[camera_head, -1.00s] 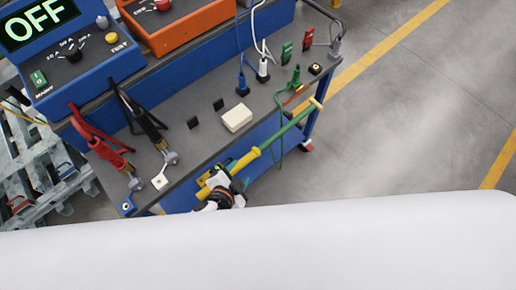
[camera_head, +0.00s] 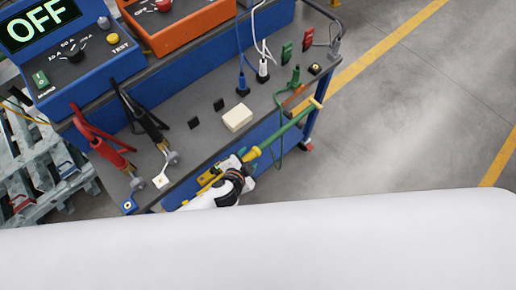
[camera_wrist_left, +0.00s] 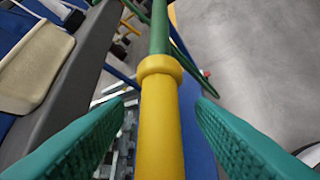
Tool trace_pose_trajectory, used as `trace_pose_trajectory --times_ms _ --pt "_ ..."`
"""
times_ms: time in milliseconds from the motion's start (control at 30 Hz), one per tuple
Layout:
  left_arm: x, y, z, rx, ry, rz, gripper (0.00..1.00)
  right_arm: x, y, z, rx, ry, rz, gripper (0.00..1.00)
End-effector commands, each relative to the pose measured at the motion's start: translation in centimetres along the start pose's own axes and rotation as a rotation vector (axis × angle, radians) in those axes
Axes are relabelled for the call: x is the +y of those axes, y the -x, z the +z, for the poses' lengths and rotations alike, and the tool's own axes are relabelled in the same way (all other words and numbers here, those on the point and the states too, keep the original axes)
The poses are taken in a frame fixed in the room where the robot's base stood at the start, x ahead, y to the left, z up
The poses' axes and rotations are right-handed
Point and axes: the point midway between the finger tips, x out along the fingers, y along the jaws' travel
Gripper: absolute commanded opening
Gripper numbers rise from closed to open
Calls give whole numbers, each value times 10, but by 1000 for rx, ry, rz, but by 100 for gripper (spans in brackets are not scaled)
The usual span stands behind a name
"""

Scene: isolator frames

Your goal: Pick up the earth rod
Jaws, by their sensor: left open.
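The earth rod (camera_head: 284,133) lies along the front edge of the cart, with a green shaft and a yellow handle. In the left wrist view its yellow handle (camera_wrist_left: 160,125) with a collar runs up the middle, between the two teal fingers of my left gripper (camera_wrist_left: 160,125). The fingers stand apart on both sides of the handle, with gaps visible. In the head view my left gripper (camera_head: 240,166) is at the yellow handle and hides part of it. My right gripper is not in view.
The grey cart top (camera_head: 190,140) holds a cream block (camera_head: 237,118), red and black clamps (camera_head: 112,158) and several plugs. A blue test unit (camera_head: 75,50) reading OFF and an orange unit (camera_head: 165,20) stand behind. A green cable (camera_head: 279,115) hangs near the rod. Open floor lies right.

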Motion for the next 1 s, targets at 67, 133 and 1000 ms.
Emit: trace_pose_trajectory --times_ms 67,133,1000 --pt "0 0 0 0 0 0 49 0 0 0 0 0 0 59" --pt "0 0 0 0 0 0 37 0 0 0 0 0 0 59" --pt "23 23 24 -6 2 4 0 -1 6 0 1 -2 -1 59"
